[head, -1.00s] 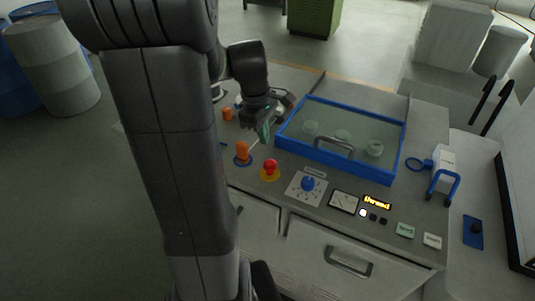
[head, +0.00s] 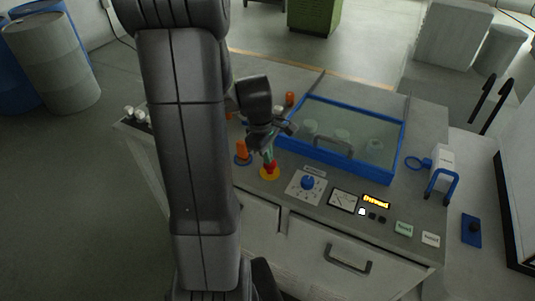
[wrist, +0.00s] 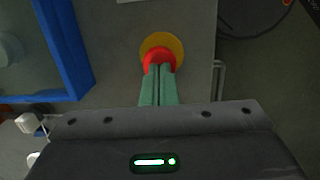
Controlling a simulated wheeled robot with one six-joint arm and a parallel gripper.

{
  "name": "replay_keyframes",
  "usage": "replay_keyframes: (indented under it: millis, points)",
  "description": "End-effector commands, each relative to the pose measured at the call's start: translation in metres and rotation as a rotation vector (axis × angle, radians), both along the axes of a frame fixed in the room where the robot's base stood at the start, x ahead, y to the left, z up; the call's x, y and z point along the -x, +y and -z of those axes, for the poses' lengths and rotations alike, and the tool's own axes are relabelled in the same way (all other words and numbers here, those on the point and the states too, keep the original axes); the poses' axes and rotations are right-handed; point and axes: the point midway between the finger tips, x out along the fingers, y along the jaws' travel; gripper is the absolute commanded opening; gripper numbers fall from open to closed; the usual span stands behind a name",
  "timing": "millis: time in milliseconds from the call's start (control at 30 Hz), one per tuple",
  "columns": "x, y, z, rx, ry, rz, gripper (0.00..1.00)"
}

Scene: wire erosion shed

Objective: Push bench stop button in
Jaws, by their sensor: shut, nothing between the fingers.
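The bench stop button is a red mushroom head (head: 271,166) on a round yellow base (head: 269,174) near the front of the bench top. My gripper (head: 268,160) is over it, fingers pointing down. In the wrist view, the green fingertips (wrist: 159,78) are together with nothing between them. They overlap the near part of the red button (wrist: 159,58), and the yellow base (wrist: 162,41) shows around it. The tips are at or just above the button; I cannot tell whether they touch it or how far in it is.
An orange switch (head: 242,148) on a blue base stands left of the button. A blue-framed lidded box (head: 345,171) is behind and right. A blue dial (head: 308,183), a meter (head: 343,200) and a lit orange display (head: 376,201) lie to the right.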

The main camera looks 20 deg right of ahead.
Motion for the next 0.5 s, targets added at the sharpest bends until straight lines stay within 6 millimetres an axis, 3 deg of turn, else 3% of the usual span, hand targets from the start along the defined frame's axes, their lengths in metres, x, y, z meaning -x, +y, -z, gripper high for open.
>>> replay_keyframes:
  millis: [200, 500]
  points:
    - [0.001, -0.001, 0.022, 0.0, 0.001, 0.0, 0.0]
    - [0.003, 0.001, 0.027, -0.006, 0.009, 0.002, 0.0]
